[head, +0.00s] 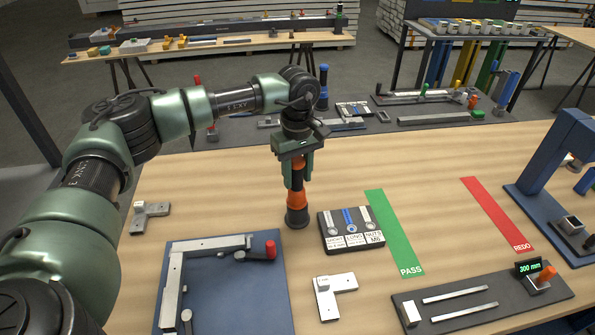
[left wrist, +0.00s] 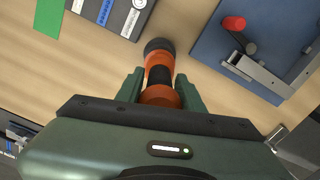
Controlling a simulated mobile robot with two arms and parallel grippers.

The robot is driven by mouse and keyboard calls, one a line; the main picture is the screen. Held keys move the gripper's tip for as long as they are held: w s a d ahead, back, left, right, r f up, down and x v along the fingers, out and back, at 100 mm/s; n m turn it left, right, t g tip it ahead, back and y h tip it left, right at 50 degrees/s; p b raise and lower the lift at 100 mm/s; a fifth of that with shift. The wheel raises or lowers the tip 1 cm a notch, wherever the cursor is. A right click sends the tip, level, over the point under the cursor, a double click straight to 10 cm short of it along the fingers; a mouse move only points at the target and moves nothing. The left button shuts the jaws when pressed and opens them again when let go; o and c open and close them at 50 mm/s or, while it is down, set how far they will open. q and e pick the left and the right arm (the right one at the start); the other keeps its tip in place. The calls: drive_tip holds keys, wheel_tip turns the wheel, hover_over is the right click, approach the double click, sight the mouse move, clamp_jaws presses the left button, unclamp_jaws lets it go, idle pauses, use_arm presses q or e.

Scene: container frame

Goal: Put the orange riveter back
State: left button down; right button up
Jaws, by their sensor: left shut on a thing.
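The orange riveter (head: 297,201) is an upright orange and black cylinder with a dark round foot. My left gripper (head: 296,178) comes down from above and is shut around its upper part. The riveter is just left of the black parts tray, and its foot is at or very near the wooden table; I cannot tell whether it touches. In the left wrist view the riveter (left wrist: 160,72) is between the two green fingers (left wrist: 160,88), its foot pointing away from the gripper. My right gripper is out of view.
The black parts tray (head: 330,245) is right of the riveter. A blue fixture plate (head: 255,300) with a red knob lies in front. Green PASS (head: 395,230) and red REDO (head: 495,212) strips lie to the right. A similar blue tool (head: 323,88) stands behind on the rear dark board.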

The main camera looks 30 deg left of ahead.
use_arm(q)
drive_tip(key=shift+d, duration=0.1)
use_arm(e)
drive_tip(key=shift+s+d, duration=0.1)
use_arm(q)
drive_tip(key=shift+f+b, duration=0.4)
drive_tip(key=c, duration=0.9)
unclamp_jaws()
drive_tip(key=shift+r, duration=0.1)
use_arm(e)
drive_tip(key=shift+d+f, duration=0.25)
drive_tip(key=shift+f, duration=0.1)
use_arm(q)
drive_tip(key=shift+s, duration=0.1)
drive_tip(key=shift+r+p, duration=0.4)
drive_tip(key=shift+r+b, duration=0.2)
drive_tip(key=shift+b, duration=0.1)
wheel_tip(320, 180, up, 11)
drive_tip(key=b, duration=0.3)
drive_tip(key=shift+f, duration=0.1)
drive_tip(key=shift+r+b, duration=0.3)
drive_tip(key=shift+r, duration=0.05)
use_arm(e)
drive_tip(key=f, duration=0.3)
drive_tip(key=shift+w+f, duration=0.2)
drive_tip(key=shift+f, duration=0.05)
